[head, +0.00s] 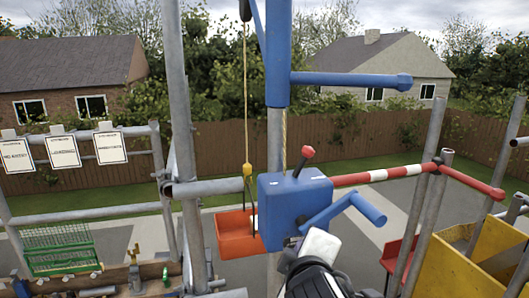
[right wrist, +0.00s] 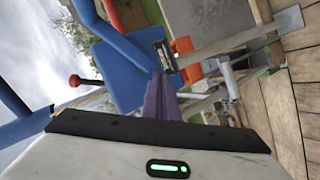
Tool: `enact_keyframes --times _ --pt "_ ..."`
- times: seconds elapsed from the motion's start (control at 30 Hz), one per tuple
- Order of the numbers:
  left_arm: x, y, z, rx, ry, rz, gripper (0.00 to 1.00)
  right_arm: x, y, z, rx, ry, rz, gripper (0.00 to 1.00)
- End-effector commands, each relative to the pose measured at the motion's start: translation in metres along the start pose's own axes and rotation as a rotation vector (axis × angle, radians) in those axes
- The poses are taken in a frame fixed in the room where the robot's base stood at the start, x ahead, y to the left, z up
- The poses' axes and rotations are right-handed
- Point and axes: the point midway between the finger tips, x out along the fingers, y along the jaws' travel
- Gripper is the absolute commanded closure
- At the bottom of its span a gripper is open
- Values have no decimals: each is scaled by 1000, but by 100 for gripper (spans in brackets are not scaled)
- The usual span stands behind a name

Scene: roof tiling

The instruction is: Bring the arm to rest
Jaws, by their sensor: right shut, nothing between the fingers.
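My right arm (head: 318,268) rises from the bottom centre of the head view, in front of the blue winch box. Its fingertips cannot be made out there. In the right wrist view my right gripper (right wrist: 163,84) has its purple fingers together, with nothing between them. The fingers overlap the edge of the blue winch box (right wrist: 122,78) in that picture; I cannot tell whether they touch it. The blue winch box (head: 290,212) has a crank (head: 345,208) on its right and a red-knobbed lever (head: 304,158) on top. My left gripper is not in view.
An orange bucket (head: 238,235) hangs by a yellow rope left of the winch. Scaffold poles (head: 185,120) stand around, with a red-and-white rail (head: 400,172) to the right. A yellow skip (head: 458,262) is at right, a green basket (head: 60,248) at left. Wooden planks (right wrist: 290,110) lie nearby.

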Motion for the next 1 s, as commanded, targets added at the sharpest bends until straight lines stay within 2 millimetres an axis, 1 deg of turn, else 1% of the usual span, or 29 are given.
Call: enact_keyframes --times 0.03,0.07,0.1,0.17,0.2,0.27,0.3,0.4,0.5,0.6,0.77,0.8,0.9,1.0 --pt "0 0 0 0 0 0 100 1 -32 30 81 -32 -82 100" --pt "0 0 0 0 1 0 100 1 -48 45 131 -50 -123 100" --pt "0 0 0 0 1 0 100 -2 -69 66 196 -77 -176 100" --pt "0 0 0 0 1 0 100 -9 -100 98 295 -123 -251 100" --pt "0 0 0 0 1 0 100 -16 -120 118 357 -158 -296 100" --pt "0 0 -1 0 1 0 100 -29 -148 148 448 -215 -357 100" --pt "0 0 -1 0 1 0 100 -40 -164 167 506 -253 -393 100" --pt "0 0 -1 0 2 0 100 -67 -198 207 628 -345 -462 100" --pt "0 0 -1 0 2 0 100 -95 -222 238 722 -426 -508 100" --pt "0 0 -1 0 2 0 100 -121 -240 263 796 -501 -541 100" --pt "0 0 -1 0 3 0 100 -162 -261 296 892 -612 -577 100" --pt "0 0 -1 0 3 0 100 -159 -267 297 904 -606 -577 100" --pt "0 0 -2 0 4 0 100 -136 -280 291 918 -540 -561 100" --pt "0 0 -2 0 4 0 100 -119 -296 288 935 -477 -546 100"
